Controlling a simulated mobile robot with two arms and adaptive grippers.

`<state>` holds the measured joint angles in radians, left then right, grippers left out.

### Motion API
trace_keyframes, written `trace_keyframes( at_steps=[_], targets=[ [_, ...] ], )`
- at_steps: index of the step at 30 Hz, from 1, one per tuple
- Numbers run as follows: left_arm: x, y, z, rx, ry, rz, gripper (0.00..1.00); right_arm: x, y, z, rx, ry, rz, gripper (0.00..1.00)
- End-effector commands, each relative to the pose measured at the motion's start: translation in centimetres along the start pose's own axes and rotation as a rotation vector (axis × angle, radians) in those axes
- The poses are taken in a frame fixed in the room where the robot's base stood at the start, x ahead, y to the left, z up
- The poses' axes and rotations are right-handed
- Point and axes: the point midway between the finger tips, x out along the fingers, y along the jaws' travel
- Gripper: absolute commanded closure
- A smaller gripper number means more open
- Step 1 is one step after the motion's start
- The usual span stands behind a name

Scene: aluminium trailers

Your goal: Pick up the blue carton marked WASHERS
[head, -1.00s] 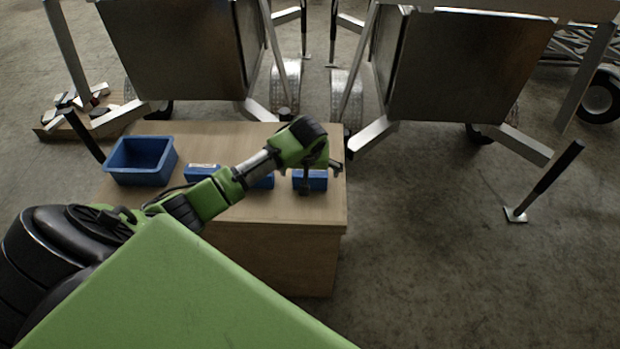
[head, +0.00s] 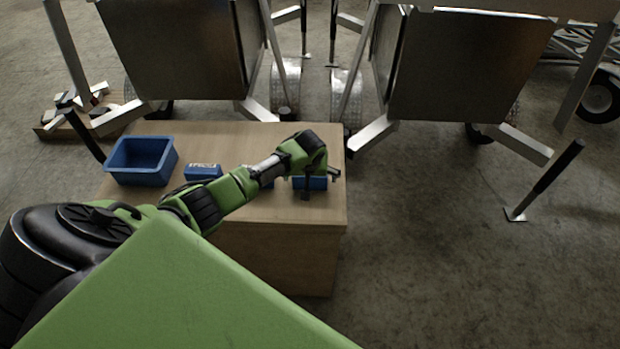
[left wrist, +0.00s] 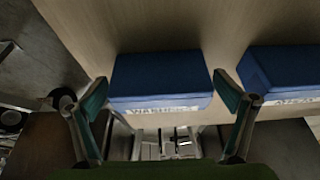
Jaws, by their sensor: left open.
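The blue carton marked WASHERS (left wrist: 160,78) lies on the table in the left wrist view, its white label along the lower edge. In the head view it is the rightmost blue carton (head: 316,184), partly hidden by my left gripper (head: 320,183). The left gripper is open above it. In the left wrist view the green-padded fingers (left wrist: 162,90) stand on either side of the carton's labelled end, with no clear contact. My right gripper is not in view.
A second blue carton (left wrist: 284,70) lies close beside, its label not clearly readable. Another blue carton (head: 203,172) and a blue bin (head: 142,160) stand farther left on the wooden table (head: 225,133). Trailers (head: 185,50) stand behind the table.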

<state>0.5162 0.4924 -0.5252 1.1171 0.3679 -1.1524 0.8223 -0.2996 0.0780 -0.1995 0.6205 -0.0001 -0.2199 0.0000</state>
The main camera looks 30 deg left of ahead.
Motion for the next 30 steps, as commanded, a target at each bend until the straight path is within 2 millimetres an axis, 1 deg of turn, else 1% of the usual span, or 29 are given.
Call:
trace_keyframes(
  at_steps=[4,5,6,8,9,10,23,26,29,30],
  targets=[
    [0.0,0.0,0.0,0.0,0.0,0.0,0.04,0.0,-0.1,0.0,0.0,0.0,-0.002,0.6],
    [0.0,0.0,0.0,0.0,0.0,0.0,0.07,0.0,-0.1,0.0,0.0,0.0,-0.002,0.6],
    [0.0,0.0,0.0,0.0,0.0,0.0,0.17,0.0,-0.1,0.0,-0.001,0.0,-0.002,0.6],
    [0.0,0.0,0.0,0.0,0.0,0.0,0.33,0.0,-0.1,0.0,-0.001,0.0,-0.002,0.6],
    [0.0,0.0,0.0,0.0,0.0,0.0,0.43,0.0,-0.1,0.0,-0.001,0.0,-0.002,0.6],
    [0.0,0.0,0.0,0.0,0.0,0.0,0.5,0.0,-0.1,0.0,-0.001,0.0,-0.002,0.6],
    [-0.4,0.0,-0.2,0.0,0.001,0.0,0.5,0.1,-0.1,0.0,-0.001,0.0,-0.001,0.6],
    [-1.1,0.0,-0.6,-0.001,0.003,0.001,0.5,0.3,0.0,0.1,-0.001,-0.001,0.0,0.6],
    [-2.3,0.0,-1.1,0.0,0.005,0.002,0.5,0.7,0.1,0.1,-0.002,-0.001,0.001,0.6],
    [-3.0,0.0,-1.4,-0.001,0.006,0.003,0.5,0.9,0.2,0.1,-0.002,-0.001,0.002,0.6]
  ],
)
